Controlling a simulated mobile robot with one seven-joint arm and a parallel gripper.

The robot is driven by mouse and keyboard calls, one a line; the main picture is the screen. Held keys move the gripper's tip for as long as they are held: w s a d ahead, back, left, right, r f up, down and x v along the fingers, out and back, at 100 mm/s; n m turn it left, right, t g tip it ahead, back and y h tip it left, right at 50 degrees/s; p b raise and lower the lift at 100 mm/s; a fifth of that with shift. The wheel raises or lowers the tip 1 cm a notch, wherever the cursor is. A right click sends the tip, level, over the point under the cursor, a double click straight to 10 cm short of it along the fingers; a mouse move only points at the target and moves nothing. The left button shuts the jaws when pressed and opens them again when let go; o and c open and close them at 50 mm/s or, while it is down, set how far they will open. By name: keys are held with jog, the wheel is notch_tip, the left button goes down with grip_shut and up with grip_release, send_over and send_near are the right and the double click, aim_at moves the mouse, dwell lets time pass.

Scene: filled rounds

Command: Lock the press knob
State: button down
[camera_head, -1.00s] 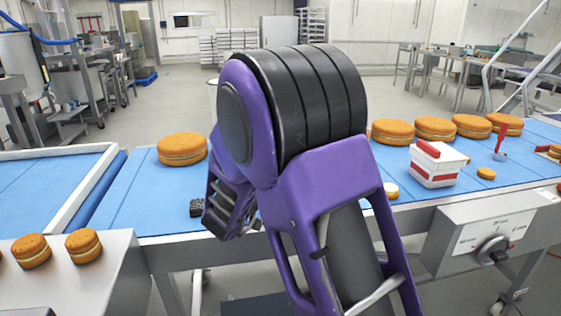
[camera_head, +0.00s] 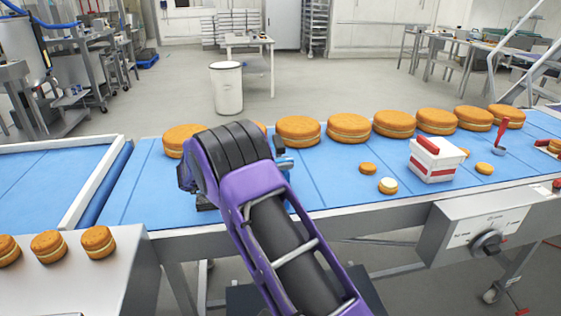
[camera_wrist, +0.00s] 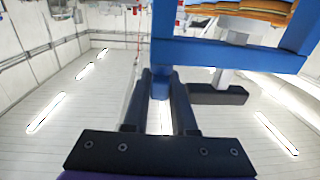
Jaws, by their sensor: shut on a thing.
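A blue press frame (camera_wrist: 225,55) fills the upper right of the wrist view, with a dark block (camera_wrist: 217,95) beside its upright. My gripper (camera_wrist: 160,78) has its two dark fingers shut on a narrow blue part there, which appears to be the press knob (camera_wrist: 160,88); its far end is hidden. In the head view a bit of the blue press (camera_head: 282,158) shows just right of my arm, standing on the blue belt. My arm hides the fingers and most of the press in that view.
Several large sandwich cakes (camera_head: 298,130) line the belt's far side. A white and red tub (camera_head: 436,160) stands at the right, near small cakes (camera_head: 388,186). A control box with a dial (camera_head: 487,243) is on the front edge. A side table (camera_head: 95,275) holds more small cakes.

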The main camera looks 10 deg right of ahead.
jog(key=shift+d+r+m+g, duration=0.15)
jog(key=shift+m+g, duration=0.35)
jog(key=shift+g, duration=0.3)
jog(key=c, duration=0.7)
grip_release()
jog(key=shift+a, duration=0.2)
